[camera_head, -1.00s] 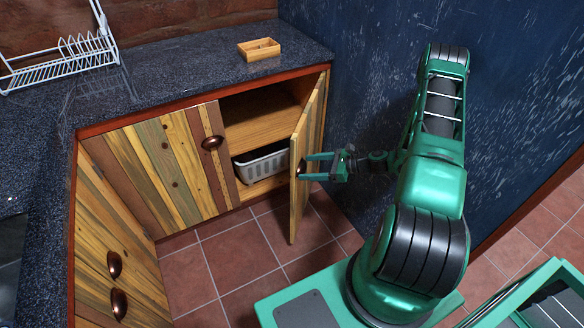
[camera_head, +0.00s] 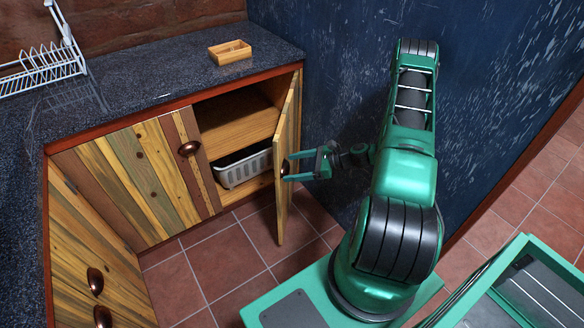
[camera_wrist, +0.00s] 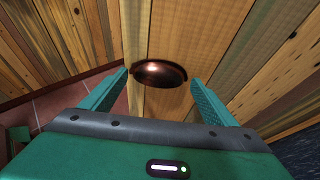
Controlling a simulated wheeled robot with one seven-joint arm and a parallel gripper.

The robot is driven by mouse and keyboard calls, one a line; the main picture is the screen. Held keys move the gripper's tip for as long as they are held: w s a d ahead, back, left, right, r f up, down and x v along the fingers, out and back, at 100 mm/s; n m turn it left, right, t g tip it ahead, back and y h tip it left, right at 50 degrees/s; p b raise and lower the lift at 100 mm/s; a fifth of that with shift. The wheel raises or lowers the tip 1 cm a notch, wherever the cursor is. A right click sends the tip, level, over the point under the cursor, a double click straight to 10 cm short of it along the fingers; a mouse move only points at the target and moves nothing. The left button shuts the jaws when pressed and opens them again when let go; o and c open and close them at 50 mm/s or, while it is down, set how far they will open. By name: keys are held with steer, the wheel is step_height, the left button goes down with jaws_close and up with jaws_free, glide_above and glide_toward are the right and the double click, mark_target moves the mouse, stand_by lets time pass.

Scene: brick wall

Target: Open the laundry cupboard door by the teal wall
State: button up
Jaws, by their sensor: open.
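The wooden cupboard door (camera_head: 287,135) beside the dark blue-teal wall (camera_head: 335,70) stands wide open, swung out from its hinge side at the wall. Its dark copper cup handle (camera_wrist: 160,74) shows large in the wrist view, on the face turned to my gripper. My gripper (camera_head: 286,168) is open, with its two teal fingers on either side of the handle at the door's free edge. In the wrist view the handle lies between the fingertips, with gaps visible at both sides. Whether any finger touches the door is unclear.
Inside the cupboard are a shelf (camera_head: 236,132) and a white basket (camera_head: 244,168). A closed striped door (camera_head: 150,180) is left of the opening. The dark countertop (camera_head: 150,85) carries a wooden tray (camera_head: 230,52) and a white dish rack (camera_head: 40,67). Tiled floor (camera_head: 235,255) lies clear in front.

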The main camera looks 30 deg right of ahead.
mark_target(282, 161)
steer(key=shift+r, duration=0.5)
steer(key=r, duration=0.3)
steer(key=shift+a+r, duration=0.3)
steer(key=shift+a, duration=0.1)
steer(key=s+a+r, duration=0.3)
steer(key=a+r, duration=0.3)
steer(key=a, duration=0.4)
steer(key=shift+a+r, duration=0.15)
steer(key=shift+a, duration=0.05)
